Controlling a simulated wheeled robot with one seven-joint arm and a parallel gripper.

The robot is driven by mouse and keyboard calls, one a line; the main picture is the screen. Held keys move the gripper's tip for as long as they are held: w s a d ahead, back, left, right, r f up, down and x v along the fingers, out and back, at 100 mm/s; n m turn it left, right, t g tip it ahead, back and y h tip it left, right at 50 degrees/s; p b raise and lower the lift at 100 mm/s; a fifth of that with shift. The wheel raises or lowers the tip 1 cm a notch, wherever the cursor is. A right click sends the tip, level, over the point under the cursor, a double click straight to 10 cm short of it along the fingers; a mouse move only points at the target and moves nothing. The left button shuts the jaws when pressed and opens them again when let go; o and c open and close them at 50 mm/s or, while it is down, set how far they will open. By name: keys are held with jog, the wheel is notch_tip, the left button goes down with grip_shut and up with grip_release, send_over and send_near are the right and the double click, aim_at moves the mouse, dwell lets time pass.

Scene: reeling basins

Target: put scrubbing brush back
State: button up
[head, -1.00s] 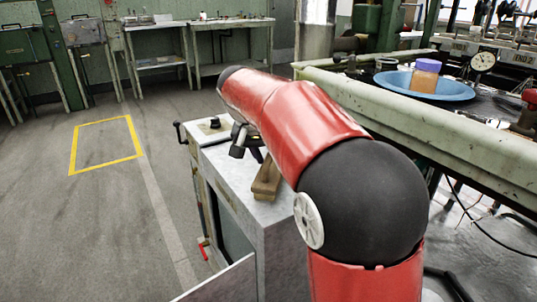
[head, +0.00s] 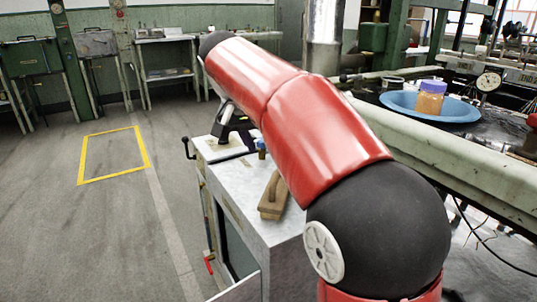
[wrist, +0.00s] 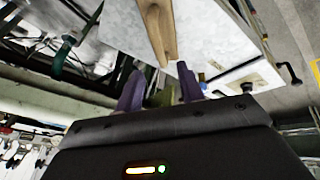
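A wooden block with a raised wooden handle, which looks like the scrubbing brush (head: 271,201), lies on the grey top of a metal cabinet (head: 238,187). It also shows in the wrist view (wrist: 157,30), beyond the fingers at the top. My gripper (wrist: 160,90) shows two purple fingers spread apart, with the brush clear of them. An olive patch shows between the fingers; I cannot tell what it is.
A crank handle (head: 188,148) sticks out at the cabinet's far left. On the right, a blue basin (head: 460,112) holds an orange jar (head: 430,97) with a purple lid, by a long green-grey rail (head: 425,145). The floor to the left, with a yellow outlined rectangle (head: 112,155), is clear.

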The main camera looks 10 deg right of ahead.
jog(key=shift+r, duration=0.2)
jog(key=s+d+f+n+t+y, duration=0.1)
jog(key=s+f, duration=0.4)
jog(key=s, duration=0.3)
jog(key=s+d+f+n+y, duration=0.1)
jog(key=s+d+f+n, duration=0.1)
jog(key=s+f, duration=0.4)
jog(key=s+d+f+n+t+y, duration=0.1)
jog(key=s+f, duration=0.4)
jog(key=s, duration=0.6)
jog(key=shift+s+d+f+n+t+y, duration=0.2)
jog(key=shift+f+n+t+y, duration=0.1)
jog(key=shift+n+y, duration=0.2)
jog(key=shift+r+p, duration=0.75)
jog(key=shift+r, duration=0.05)
